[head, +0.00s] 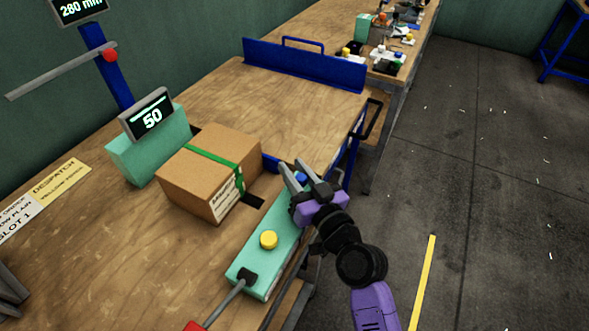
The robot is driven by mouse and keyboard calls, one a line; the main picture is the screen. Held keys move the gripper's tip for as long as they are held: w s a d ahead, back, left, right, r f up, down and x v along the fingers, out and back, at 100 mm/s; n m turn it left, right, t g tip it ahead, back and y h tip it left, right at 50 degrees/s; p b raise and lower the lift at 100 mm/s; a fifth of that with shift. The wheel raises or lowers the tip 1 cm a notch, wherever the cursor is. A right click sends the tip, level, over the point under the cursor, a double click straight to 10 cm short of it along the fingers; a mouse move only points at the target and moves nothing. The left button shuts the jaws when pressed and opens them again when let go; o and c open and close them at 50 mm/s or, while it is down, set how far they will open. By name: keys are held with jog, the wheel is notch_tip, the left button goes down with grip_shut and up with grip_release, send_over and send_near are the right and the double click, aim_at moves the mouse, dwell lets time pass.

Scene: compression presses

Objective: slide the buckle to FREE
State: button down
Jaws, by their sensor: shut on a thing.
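My gripper (298,173) is over the far end of a long green console (258,262) at the bench's front edge. Its fingers are closed around a small blue piece (301,178), which looks like the buckle. The fingers hide most of it, and I cannot read any FREE marking. A brown cardboard box (196,187) with a green strap (214,153) and a white label sits on the bench to the left of my gripper, apart from it.
A yellow button (268,240) sits on the console, nearer than my gripper. A blue rail (300,66) edges the bench's far end. Open floor (470,200) lies to the right.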

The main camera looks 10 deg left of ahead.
aim_at(285, 203)
jog(key=shift+s+a+p, duration=0.1)
jog(key=shift+s+a, duration=0.2)
jog(key=shift+s, duration=0.55)
jog(key=shift+s+a+p, duration=0.1)
jog(key=shift+s+a, duration=0.25)
jog(key=shift+s, duration=0.45)
jog(key=shift+s+a+p, duration=0.1)
jog(key=shift+s+a, duration=0.2)
jog(key=shift+s, duration=0.55)
jog(key=shift+f, duration=0.1)
jog(key=c, duration=1.1)
grip_release()
jog(key=shift+s, duration=0.1)
jog(key=shift+d, duration=0.1)
jog(key=shift+s+d, duration=0.25)
jog(key=shift+s, duration=0.05)
jog(key=b+v, duration=0.2)
jog(key=v, duration=0.5)
